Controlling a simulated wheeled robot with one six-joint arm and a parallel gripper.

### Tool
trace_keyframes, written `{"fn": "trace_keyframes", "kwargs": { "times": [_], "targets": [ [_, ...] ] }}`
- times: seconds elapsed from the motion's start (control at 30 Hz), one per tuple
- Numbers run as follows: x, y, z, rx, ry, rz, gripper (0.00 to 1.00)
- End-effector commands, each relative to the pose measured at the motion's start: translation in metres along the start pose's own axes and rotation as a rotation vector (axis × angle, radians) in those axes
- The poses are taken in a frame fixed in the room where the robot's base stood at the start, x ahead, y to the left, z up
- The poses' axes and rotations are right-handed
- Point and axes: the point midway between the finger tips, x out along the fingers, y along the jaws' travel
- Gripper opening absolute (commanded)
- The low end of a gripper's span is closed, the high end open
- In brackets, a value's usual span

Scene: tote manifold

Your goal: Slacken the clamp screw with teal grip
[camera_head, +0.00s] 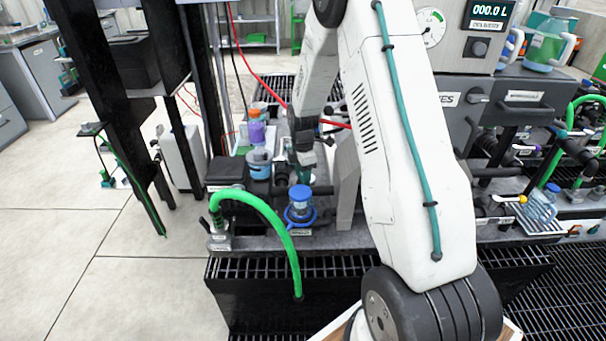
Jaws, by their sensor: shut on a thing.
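My gripper (303,160) reaches down from my arm, left of the large white arm link, to the pipework at the back of the bench. It is shut on a small teal part at its tips, which looks like the teal grip (304,174) of the clamp screw. The fingers and my arm hide most of the screw, so its thread and how far it is turned cannot be seen. The grip sits just behind a blue-topped clear jar and beside dark pipe fittings (281,178).
The blue-topped jar (300,204) stands in front of my gripper. A green hose (266,211) arches over the bench's front edge. My arm hides the middle of the bench.

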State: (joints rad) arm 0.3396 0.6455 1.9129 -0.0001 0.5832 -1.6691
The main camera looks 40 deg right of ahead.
Motion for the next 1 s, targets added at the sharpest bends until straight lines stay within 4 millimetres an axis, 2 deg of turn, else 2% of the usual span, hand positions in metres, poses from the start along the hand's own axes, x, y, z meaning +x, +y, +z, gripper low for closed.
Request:
{"fn": "trace_keyframes", "kwargs": {
  "times": [1.0],
  "targets": [
    [-0.0008,0.0006,0.0,-0.951,-0.001,0.001,0.28]
  ]
}}
